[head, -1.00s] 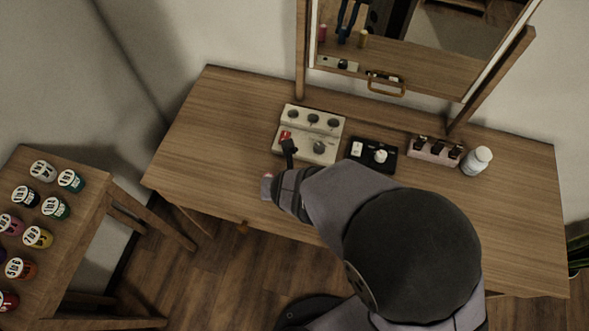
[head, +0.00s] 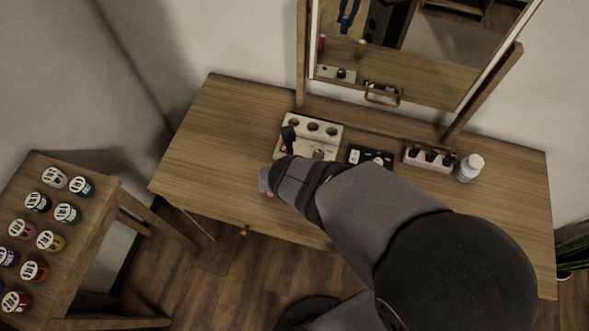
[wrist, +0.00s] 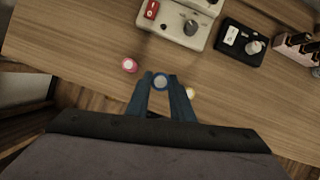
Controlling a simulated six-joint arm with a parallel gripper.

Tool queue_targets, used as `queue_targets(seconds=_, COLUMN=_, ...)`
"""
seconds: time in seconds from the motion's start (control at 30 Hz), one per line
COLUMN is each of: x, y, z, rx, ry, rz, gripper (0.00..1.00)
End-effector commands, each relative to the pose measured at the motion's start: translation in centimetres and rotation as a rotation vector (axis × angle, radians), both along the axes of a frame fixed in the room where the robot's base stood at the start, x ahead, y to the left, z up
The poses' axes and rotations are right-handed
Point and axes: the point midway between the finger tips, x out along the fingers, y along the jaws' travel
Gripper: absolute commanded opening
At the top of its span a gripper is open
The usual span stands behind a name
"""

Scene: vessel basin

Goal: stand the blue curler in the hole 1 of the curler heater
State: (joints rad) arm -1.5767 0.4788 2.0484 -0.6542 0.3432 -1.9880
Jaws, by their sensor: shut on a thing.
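The curler heater (head: 310,142) is a cream box at the back left of the table, with a row of three dark holes, a knob and a red switch. In the wrist view its front part (wrist: 170,22) lies ahead, and the holes are out of frame. My gripper (wrist: 161,80) is shut on the blue curler (wrist: 160,84), whose pale round end faces the camera. The curler is held in the air in front of the heater, apart from it. In the head view my arm hides the fingers and the curler. Which hole is 1 cannot be read.
A pink curler (wrist: 130,65) stands left of my gripper, and a pale yellow one (wrist: 191,93) shows partly at the right. A black switch box (head: 370,157), a pink stand (head: 428,159) and a white bottle (head: 468,167) stand right of the heater. The mirror (head: 410,60) rises behind.

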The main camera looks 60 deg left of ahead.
Motion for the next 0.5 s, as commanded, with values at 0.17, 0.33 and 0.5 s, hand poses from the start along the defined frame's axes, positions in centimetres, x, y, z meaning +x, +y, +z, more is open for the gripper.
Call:
queue_targets(seconds=0.17, x=0.0, y=0.0, z=1.1, rx=-0.001, ry=0.001, rz=0.000, gripper=0.00)
queue_targets(seconds=0.33, x=0.2, y=0.4, z=1.1, rx=-0.001, ry=0.001, rz=-0.003, gripper=0.00)
queue_targets(seconds=0.5, x=0.9, y=2.1, z=1.2, rx=0.001, ry=0.001, rz=-0.014, gripper=0.00)
